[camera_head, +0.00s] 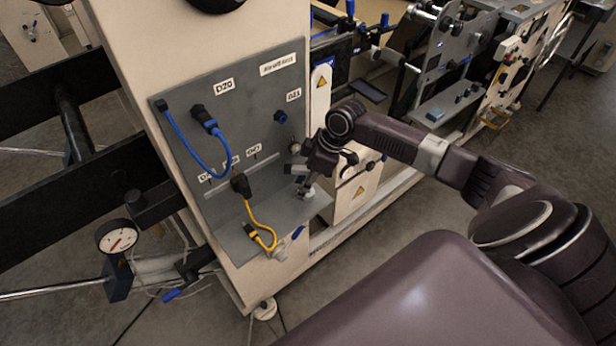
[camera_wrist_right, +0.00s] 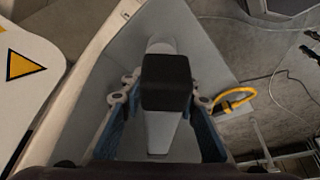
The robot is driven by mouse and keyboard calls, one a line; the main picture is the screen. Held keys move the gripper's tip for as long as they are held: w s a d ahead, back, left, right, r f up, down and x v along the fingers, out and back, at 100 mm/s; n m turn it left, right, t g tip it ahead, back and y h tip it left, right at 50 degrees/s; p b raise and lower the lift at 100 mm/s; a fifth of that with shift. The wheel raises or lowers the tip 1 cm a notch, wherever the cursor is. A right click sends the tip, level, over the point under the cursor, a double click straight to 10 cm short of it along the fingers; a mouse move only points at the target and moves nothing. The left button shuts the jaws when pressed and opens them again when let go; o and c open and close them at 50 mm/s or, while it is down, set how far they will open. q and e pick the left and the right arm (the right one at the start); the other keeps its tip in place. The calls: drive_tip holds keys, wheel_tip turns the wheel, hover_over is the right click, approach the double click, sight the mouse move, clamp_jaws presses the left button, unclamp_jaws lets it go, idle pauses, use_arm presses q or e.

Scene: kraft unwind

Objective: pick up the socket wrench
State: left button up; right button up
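A dark block-shaped piece with a pale grey shaft (camera_wrist_right: 160,132) below it shows in the right wrist view; it looks like the socket wrench, but its full shape is not clear. My right gripper (camera_wrist_right: 160,95) has its two fingers apart, one on each side of this piece, with narrow gaps visible. In the head view my right gripper (camera_head: 304,186) points down at the right end of the grey shelf (camera_head: 228,228), and the wrench is too small and covered there to make out. My left gripper is not in view.
A grey panel (camera_head: 250,85) rises behind the shelf, with a blue cable (camera_head: 180,138) and a yellow cable (camera_head: 257,222) left of my gripper. A white face with a yellow warning triangle (camera_wrist_right: 22,65) is close at the wrist view's left. A dial gauge (camera_head: 117,238) stands at lower left.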

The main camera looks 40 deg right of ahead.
drive_tip(key=shift+w+a+f, duration=0.1)
drive_tip(key=shift+f, duration=0.3)
drive_tip(key=shift+c, duration=0.3)
clamp_jaws()
drive_tip(key=shift+r, duration=0.1)
